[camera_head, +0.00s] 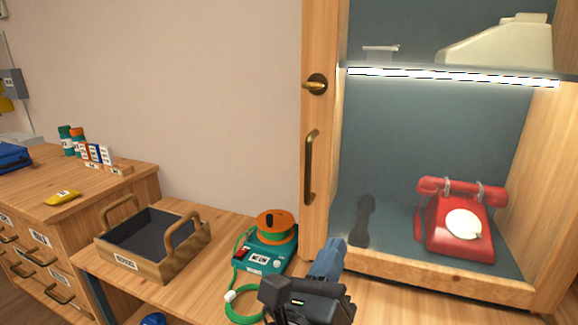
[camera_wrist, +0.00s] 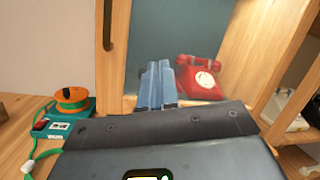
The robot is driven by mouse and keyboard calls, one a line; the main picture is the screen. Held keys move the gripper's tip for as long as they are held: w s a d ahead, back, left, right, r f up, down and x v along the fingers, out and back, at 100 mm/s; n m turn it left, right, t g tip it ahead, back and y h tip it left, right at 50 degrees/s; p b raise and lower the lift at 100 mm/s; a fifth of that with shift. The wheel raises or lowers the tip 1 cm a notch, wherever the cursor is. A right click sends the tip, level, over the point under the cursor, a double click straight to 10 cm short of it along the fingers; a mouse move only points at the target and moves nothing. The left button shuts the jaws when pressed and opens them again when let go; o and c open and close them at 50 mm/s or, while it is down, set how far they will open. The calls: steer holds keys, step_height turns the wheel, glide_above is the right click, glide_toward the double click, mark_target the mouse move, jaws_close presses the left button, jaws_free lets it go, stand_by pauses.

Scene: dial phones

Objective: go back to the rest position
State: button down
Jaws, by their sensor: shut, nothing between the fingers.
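My gripper (camera_head: 333,249) is shut with nothing between its blue fingers. It is in front of the lit cabinet, at the lower middle of the head view. In the wrist view my gripper (camera_wrist: 158,68) points toward the cabinet's inside. A red dial phone (camera_head: 461,222) stands on the cabinet floor at the right, apart from my gripper. A dark handset-shaped thing (camera_head: 364,220) lies at the left of the cabinet floor.
A teal device with an orange reel (camera_head: 276,227) and green cord stands left of my gripper. A wooden tray (camera_head: 126,263) with handles sits further left. The cabinet's wooden frame (camera_head: 430,284) and handle (camera_head: 311,167) are close to my arm. A pale phone-like object (camera_head: 500,45) is on the upper shelf.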

steer(key=s+d+f+n+t+y, duration=0.2)
steer(key=s+d+n, duration=0.5)
steer(key=n, duration=0.2)
steer(key=s+d+f+n+t+y, duration=0.2)
steer(key=s+d+n+t+y, duration=0.1)
steer(key=s+d+n, duration=0.45)
steer(key=s+f+n+g+y, duration=0.2)
steer(key=s+f+n+g, duration=0.1)
steer(key=s+n, duration=0.7)
steer(key=s+d+f+n+g+y+p, duration=0.1)
steer(key=s+n+g, duration=0.4)
steer(key=s+n, duration=0.5)
steer(key=s+f+y, duration=0.1)
steer(key=s+f, duration=0.1)
steer(key=s, duration=0.1)
steer(key=shift+s+d+f+g, duration=0.15)
steer(key=shift+s+d+g, duration=0.1)
steer(key=shift+s+g, duration=0.15)
steer(key=shift+n, duration=0.25)
